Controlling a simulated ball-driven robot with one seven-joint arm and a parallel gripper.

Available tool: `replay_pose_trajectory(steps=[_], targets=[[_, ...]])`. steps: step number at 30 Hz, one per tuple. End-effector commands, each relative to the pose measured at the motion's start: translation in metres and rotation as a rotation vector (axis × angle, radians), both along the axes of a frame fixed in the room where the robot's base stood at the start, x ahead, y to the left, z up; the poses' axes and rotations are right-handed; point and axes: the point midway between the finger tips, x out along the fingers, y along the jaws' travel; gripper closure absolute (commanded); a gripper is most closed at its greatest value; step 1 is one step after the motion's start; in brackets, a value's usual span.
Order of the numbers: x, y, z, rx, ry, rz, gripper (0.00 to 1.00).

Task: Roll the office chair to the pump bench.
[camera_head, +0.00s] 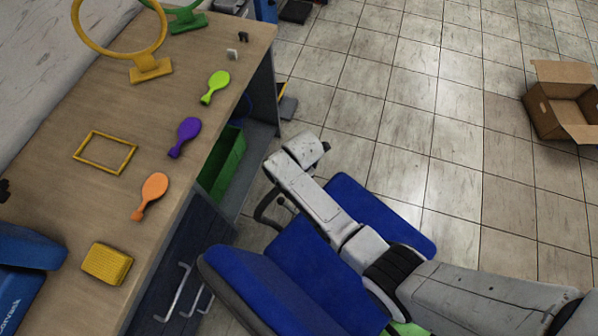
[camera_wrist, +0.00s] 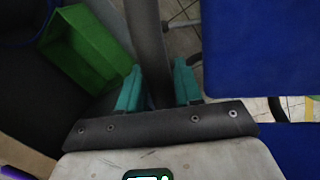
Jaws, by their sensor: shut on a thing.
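The office chair has a blue seat (camera_head: 380,215) and a blue backrest (camera_head: 265,285) in the head view; my arm crosses over it and hides part. A dark armrest loop (camera_head: 268,208) shows at its left. In the wrist view my gripper (camera_wrist: 157,88) has its teal fingertips closed on either side of the chair's dark armrest bar (camera_wrist: 147,40). The fingertips are hidden in the head view. A wood-topped bench (camera_head: 85,205) stands left of the chair, close to it. I cannot tell whether it is the pump bench.
A green bin (camera_head: 222,162) is beneath, beside the chair. An open carton (camera_head: 562,100) sits far right.

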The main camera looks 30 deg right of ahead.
Motion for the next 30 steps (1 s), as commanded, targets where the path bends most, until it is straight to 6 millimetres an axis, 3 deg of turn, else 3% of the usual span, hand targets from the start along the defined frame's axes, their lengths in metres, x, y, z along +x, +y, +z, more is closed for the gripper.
replay_pose_trajectory(steps=[30], targets=[[0.004,0.024,0.004,0.011,-0.013,-0.007,1.0]])
